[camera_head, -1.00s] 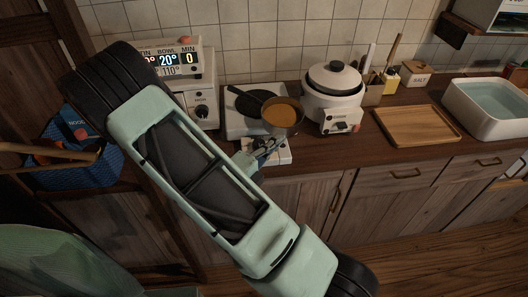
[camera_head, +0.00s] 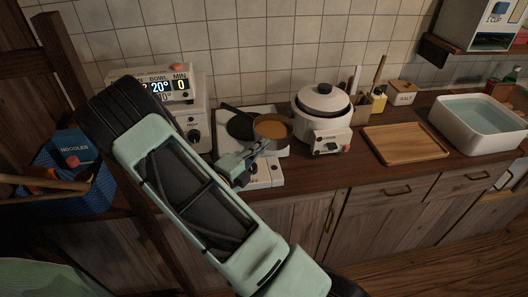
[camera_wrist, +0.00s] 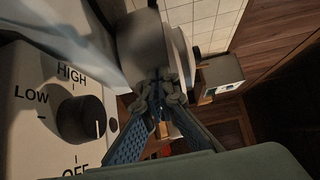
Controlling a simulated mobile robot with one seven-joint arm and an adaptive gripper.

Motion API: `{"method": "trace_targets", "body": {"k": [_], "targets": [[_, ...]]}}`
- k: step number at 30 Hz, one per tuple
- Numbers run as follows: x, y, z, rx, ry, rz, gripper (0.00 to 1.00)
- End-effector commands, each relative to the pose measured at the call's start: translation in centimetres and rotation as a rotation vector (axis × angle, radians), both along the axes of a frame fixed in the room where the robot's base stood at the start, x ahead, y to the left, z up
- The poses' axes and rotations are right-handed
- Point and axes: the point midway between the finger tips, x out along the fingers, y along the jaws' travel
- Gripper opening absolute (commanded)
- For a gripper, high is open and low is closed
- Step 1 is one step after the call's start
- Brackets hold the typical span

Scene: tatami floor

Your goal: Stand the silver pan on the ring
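The silver pan (camera_head: 272,137), with brown contents and a dark handle towards the back left, is over the right part of the hob. The ring (camera_head: 238,127) is the dark disc left of it, partly hidden by the pan and its handle. My gripper (camera_head: 258,147) is at the pan's near left side. In the wrist view my gripper (camera_wrist: 162,90) has its fingertips close together at the grey pan wall (camera_wrist: 140,45) and looks shut on it. The pan looks upright. Whether its base touches the hob is hidden.
A rice cooker (camera_head: 323,118) stands close on the pan's right. A wooden tray (camera_head: 405,144) and water basin (camera_head: 478,123) are further right.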

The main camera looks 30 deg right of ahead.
Motion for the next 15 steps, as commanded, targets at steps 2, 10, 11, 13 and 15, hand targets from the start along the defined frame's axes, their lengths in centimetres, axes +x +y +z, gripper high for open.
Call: {"method": "trace_targets", "body": {"k": [2,10,11,13,15], "targets": [[1.8,-0.6,0.2,0.0,-0.002,-0.001,0.0],[5.9,-1.7,0.0,-0.001,0.0,0.0,0.0],[6.1,-1.8,0.0,-0.001,0.0,0.0,0.0],[6.4,-1.9,0.0,-0.001,0.0,0.0,0.0],[6.4,-1.9,0.0,-0.001,0.0,0.0,0.0]]}}
